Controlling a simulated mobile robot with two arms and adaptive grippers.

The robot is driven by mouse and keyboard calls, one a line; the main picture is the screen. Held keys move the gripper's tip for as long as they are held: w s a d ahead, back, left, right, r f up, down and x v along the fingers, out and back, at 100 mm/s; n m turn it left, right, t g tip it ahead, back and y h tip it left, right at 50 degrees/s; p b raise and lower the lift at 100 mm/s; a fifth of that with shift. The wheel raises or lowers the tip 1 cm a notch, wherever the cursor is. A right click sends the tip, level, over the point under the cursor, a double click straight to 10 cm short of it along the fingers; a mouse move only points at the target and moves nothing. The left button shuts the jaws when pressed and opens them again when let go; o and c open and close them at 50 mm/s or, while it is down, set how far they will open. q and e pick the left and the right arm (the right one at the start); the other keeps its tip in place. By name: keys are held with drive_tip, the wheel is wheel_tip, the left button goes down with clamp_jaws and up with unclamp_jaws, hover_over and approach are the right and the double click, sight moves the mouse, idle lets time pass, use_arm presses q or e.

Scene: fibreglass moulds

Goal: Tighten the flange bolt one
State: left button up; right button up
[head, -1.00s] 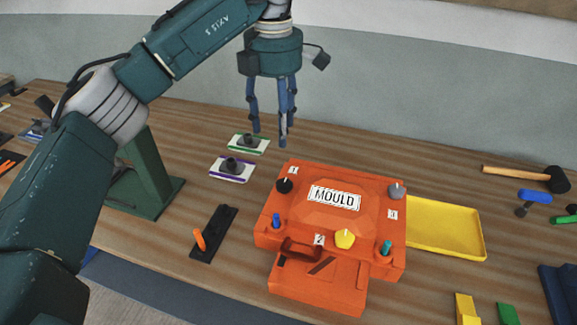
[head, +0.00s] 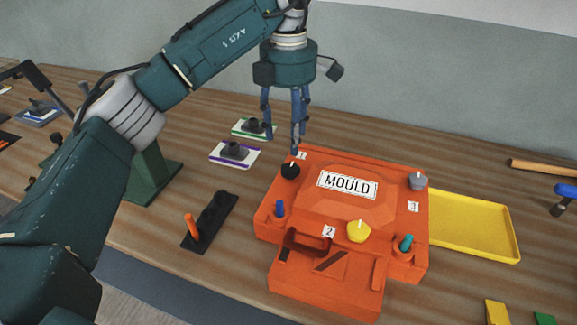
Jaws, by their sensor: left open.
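The orange mould (head: 330,215) sits on the wooden bench with a white MOULD label on top. Flange bolt one, a black knob with a pale pointer mark (head: 290,171), is at its back left corner beside the label 1 (head: 301,155). A yellow bolt (head: 359,232) is by label 2 and a grey bolt (head: 417,181) by label 3. My left gripper (head: 285,145) is open and empty, fingers pointing down. In the picture its lowest fingertip is just above the black bolt; I see no contact. My right gripper is out of view.
A yellow tray (head: 470,225) stands right of the mould. A black rack (head: 210,222) with an orange peg is to the left. Green-edged (head: 253,128) and purple-edged (head: 234,153) plates lie behind it. Blue (head: 280,209) and teal (head: 406,243) pegs stand up from the mould.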

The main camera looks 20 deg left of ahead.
sight(289, 167)
use_arm(q)
wheel_tip(289, 167, down, 9)
drive_tip(key=shift+f, duration=0.1)
idle(0.3)
drive_tip(key=c, duration=1.1)
